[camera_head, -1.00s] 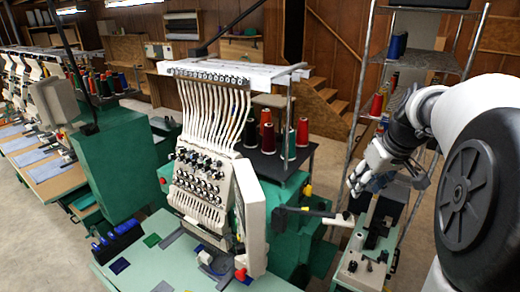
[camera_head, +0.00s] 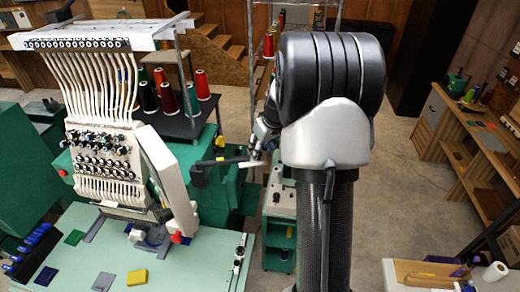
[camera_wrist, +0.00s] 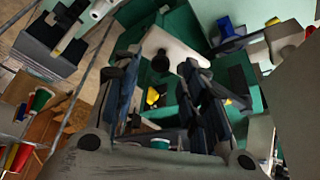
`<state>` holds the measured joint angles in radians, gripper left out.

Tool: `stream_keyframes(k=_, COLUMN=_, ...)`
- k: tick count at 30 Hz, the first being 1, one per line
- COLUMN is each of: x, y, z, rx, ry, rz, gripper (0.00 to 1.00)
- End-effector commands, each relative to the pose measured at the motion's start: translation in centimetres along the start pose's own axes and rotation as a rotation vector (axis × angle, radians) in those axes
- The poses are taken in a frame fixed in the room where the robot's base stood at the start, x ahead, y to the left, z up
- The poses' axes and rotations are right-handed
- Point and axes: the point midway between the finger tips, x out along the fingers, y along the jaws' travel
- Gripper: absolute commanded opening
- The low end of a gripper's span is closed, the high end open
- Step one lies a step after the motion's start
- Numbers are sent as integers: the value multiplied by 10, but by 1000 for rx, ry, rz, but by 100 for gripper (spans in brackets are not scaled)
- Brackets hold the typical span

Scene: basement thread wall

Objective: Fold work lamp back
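The work lamp (camera_head: 225,162) appears to be the dark jointed arm with a pale tubular end, sticking out to the right from the side of the multi-needle embroidery machine (camera_head: 105,150). Its pale tip lies close to my gripper (camera_head: 264,138), which is small and partly hidden behind my arm in the head view; contact cannot be told. In the wrist view my gripper (camera_wrist: 163,100) has its two dark fingers spread apart, with nothing clearly held between them. I cannot make out the lamp for certain in the wrist view.
Thread cones (camera_head: 170,98) stand on a dark shelf behind the machine. A green trolley (camera_head: 280,245) stands below my gripper. A pale green table (camera_head: 190,262) lies in front of the machine. Open floor (camera_head: 395,180) lies to the right, before a wooden workbench (camera_head: 465,140).

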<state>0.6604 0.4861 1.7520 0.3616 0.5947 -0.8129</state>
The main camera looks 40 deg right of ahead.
Motion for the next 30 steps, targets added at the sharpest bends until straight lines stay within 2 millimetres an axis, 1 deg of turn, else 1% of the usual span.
stream_keyframes(k=1, x=7, y=0, z=0, rx=-1, ry=-1, rz=-1, gripper=39)
stream_keyframes(k=3, x=14, y=0, z=0, rx=-2, ry=-1, rz=-1, gripper=39)
stream_keyframes(k=6, x=19, y=0, z=0, rx=-2, ry=0, rz=0, gripper=39)
stream_keyframes(k=15, x=22, y=0, z=-1, rx=-2, ry=1, rz=1, gripper=39)
stream_keyframes(k=17, x=22, y=0, z=-1, rx=-2, ry=1, rz=1, gripper=36)
stream_keyframes(k=30, x=21, y=0, z=0, rx=-1, ry=1, rz=1, gripper=7)
